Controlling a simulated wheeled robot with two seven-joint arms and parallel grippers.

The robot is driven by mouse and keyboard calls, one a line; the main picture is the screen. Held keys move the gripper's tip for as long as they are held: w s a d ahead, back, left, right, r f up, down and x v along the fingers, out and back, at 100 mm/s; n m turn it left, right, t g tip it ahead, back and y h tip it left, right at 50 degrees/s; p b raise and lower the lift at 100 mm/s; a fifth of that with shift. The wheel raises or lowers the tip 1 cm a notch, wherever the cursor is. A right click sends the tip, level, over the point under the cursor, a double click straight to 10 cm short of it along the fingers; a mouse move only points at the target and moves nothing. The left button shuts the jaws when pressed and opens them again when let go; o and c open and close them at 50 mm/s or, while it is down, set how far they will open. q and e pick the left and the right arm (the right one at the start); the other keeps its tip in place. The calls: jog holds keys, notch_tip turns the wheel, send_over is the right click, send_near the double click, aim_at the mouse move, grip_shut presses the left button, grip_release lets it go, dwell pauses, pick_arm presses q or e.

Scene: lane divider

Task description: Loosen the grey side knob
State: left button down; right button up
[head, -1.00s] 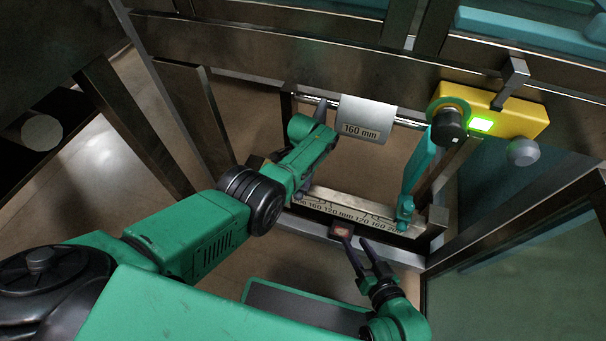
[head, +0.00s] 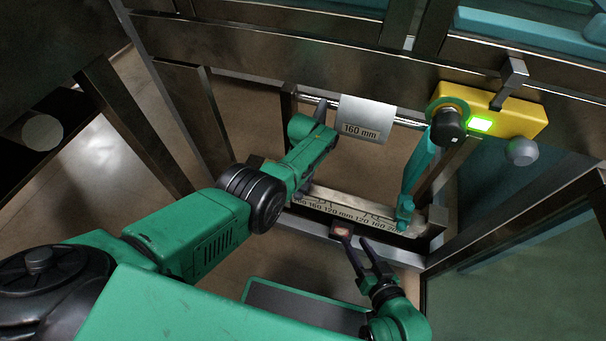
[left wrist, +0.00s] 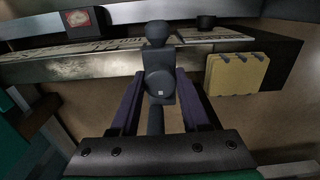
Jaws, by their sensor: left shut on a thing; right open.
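A dark grey knob with a round face and a small white mark (left wrist: 159,84) sits between the two purple-grey fingers of my left gripper (left wrist: 157,100) in the left wrist view. The fingers are shut on it from both sides.
A metal plate marked 160 mm (head: 366,118) hangs on the rod. A yellow box (head: 510,112) with a lit green display, a black knob (head: 448,126) and a grey ball (head: 521,151) is at the right. A scale strip (head: 345,207) runs below. Dark frame bars surround the area.

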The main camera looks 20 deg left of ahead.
dwell(0.4)
pick_arm(q)
jog(key=shift+c, duration=1.9)
grip_release()
jog(key=shift+f, duration=0.15)
